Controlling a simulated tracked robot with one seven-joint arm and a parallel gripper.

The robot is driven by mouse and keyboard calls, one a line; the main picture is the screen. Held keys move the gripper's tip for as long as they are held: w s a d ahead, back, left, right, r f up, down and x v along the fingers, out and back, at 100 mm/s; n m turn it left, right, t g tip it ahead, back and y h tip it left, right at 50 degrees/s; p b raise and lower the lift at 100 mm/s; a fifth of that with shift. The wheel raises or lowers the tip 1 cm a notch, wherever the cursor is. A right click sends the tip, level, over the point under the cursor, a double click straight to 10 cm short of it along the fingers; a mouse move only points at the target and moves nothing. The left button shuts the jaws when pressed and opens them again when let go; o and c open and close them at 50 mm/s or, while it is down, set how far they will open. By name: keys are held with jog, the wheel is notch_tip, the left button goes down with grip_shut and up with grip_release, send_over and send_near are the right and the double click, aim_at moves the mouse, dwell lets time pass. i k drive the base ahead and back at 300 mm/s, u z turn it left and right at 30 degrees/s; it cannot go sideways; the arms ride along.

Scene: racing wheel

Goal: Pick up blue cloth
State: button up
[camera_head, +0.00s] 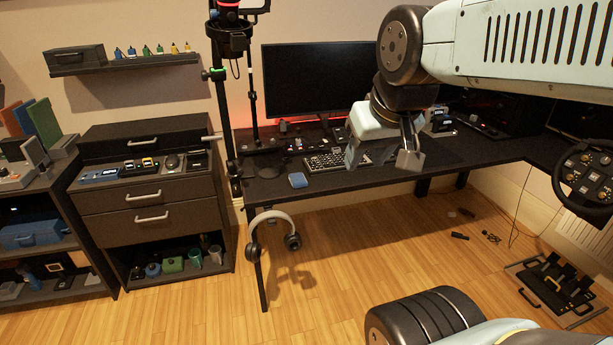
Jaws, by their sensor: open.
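A small blue folded item, which looks like the blue cloth (298,180), lies on the black desk (330,184) near its left front edge, left of the keyboard. My gripper (382,163) hangs above the desk, to the right of the cloth and apart from it. Its two fingers are spread, with nothing seen between them. My gripper covers part of the keyboard and the desk behind it.
A keyboard (325,161) lies behind and right of the cloth. A monitor (318,80) stands at the back. A dark pole (224,110) rises at the desk's left end. Headphones (272,226) hang at the front edge. A steering wheel (585,178) is at right.

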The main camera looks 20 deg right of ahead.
aim_at(298, 180)
jog(key=z, duration=0.1)
jog(key=i, duration=1)
jog(key=u, duration=0.1)
